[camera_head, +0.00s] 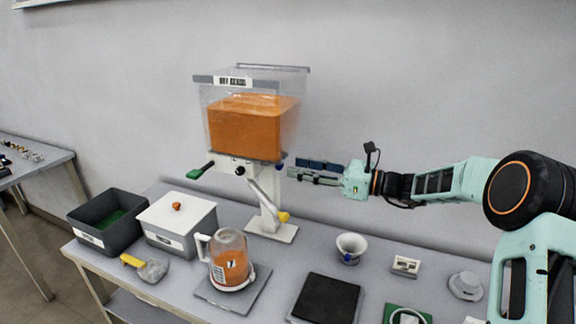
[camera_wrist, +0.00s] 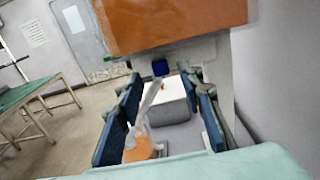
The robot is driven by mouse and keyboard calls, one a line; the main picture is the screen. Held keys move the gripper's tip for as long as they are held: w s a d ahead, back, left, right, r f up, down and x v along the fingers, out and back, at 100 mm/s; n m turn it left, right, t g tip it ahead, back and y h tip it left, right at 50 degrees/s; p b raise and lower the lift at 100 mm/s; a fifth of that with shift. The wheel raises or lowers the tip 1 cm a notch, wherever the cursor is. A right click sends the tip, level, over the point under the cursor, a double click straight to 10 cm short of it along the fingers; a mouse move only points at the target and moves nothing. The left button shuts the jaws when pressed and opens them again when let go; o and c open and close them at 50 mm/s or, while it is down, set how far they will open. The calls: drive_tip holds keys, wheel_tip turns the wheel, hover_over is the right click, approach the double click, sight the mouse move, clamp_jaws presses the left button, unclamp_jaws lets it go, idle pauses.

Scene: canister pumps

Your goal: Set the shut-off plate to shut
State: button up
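A clear hopper of orange material (camera_head: 252,125) stands on a white stand (camera_head: 270,205). Beneath it is a white outlet block (camera_head: 225,163) with a green handle (camera_head: 200,171) on its left and a black knob (camera_head: 240,170) in front. A small blue end (camera_head: 279,165), perhaps the shut-off plate's, shows at the right; the plate itself is mostly hidden. In the wrist view the blue end (camera_wrist: 160,68) lies ahead, between the finger lines. My gripper (camera_head: 295,168) is open and empty, just right of the blue end; in the wrist view its fingers (camera_wrist: 163,92) stand apart.
A lever with a yellow tip (camera_head: 284,217) hangs below the outlet. A jug of orange material (camera_head: 230,265) stands on a grey mat. A white lidded box (camera_head: 177,222), dark bin (camera_head: 107,220), yellow-handled scoop (camera_head: 148,268) and white cup (camera_head: 351,247) are on the table.

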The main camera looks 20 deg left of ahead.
drive_tip(key=shift+w+a, duration=0.2)
drive_tip(key=shift+a, duration=1.8)
drive_tip(key=shift+c, duration=0.7)
clamp_jaws()
